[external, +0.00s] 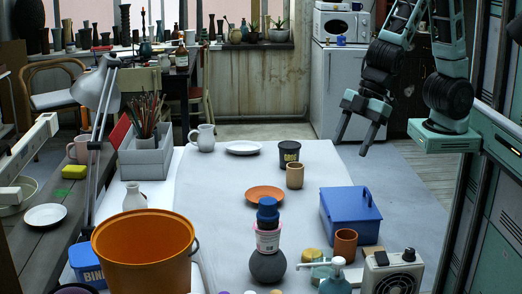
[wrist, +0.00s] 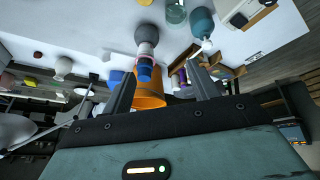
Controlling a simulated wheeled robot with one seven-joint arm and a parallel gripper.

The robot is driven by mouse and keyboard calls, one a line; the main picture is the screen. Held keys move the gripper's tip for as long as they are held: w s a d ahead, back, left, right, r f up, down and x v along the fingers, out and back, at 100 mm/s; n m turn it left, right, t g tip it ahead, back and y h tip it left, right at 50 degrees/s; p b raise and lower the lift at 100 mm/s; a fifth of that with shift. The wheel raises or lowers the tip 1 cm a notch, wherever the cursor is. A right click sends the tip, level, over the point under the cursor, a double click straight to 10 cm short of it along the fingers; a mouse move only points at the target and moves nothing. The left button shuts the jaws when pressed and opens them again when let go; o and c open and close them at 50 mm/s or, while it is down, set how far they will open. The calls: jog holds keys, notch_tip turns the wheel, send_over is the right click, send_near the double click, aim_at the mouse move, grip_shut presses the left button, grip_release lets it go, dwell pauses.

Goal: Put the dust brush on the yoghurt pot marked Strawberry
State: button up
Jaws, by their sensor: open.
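A white pot with a pink rim and small dark lettering (external: 267,241) is at the front middle of the table in the external view. It may be the Strawberry yoghurt pot, but I cannot read its label. Blue pieces (external: 268,213) show directly above it. A white pot (wrist: 147,49) also shows in the wrist view, near the blue pieces (wrist: 145,71). I cannot make out the dust brush for certain in either view. My gripper (external: 353,150) is open and empty, raised at the table's right side. Its spread fingers (wrist: 163,76) show in the wrist view.
A dark round vase (external: 268,267) lines up with the white pot. A large orange bucket (external: 142,264) stands front left. A blue box (external: 350,216), a terracotta cup (external: 345,244) and a heater (external: 393,274) are at the right.

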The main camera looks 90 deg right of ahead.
jog(key=s+d+g+h, duration=0.1)
jog(key=s+g, duration=0.1)
jog(key=s, duration=0.6)
jog(key=s+d+f+g+h, duration=0.1)
jog(key=s+d+g, duration=0.1)
jog(key=s, duration=0.7)
jog(key=shift+s+d+f+g, duration=0.15)
jog(key=shift+s+d+g, duration=0.05)
jog(key=shift+s+g, duration=0.1)
